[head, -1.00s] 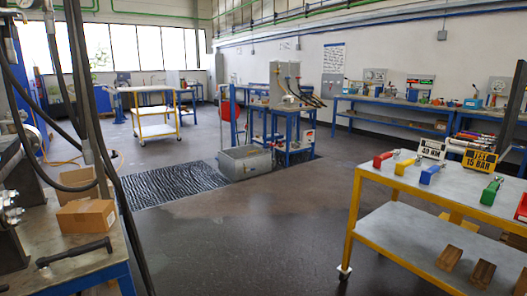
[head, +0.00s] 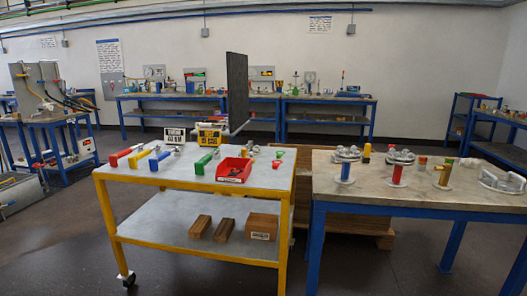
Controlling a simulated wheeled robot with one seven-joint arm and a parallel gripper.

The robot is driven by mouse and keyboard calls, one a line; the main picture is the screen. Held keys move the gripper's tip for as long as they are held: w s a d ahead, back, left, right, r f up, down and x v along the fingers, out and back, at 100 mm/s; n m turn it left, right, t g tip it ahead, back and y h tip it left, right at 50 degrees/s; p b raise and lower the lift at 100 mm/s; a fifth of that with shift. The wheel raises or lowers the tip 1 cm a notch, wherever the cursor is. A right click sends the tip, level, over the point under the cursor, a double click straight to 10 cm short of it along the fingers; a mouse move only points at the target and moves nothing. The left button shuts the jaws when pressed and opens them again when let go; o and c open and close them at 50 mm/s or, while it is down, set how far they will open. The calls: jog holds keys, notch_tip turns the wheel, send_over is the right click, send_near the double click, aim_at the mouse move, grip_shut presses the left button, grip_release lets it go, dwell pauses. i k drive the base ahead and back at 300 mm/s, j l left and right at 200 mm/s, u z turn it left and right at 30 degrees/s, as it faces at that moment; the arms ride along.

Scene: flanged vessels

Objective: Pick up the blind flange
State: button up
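No part of my gripper shows in the head view. On the wood-topped workbench (head: 420,190) at right stand several flanged vessels. One has a blue body (head: 345,172), one a red body (head: 397,175) and one a brass-coloured body (head: 444,175) on a pale round base. The blue and red ones carry grey metal pieces on top. A grey metal piece with raised parts (head: 500,181) lies at the bench's right end. Which of these is the blind flange is too small to tell.
A yellow trolley (head: 190,180) stands at centre left, bearing coloured-handled tools, a red bin (head: 234,170) and wooden blocks below. A dark upright panel (head: 237,92) rises behind it. Blue benches (head: 330,100) line the back wall. Floor is clear at lower left.

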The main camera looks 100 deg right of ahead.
aim_at(251, 143)
jog(key=k+z, duration=0.1)
jog(key=z, duration=1.75)
jog(key=i+l+z, duration=0.2)
jog(key=i+l, duration=0.15)
jog(key=i+l+z, duration=0.25)
jog(key=i, duration=0.3)
jog(key=i+l+z, duration=0.2)
jog(key=i, duration=0.3)
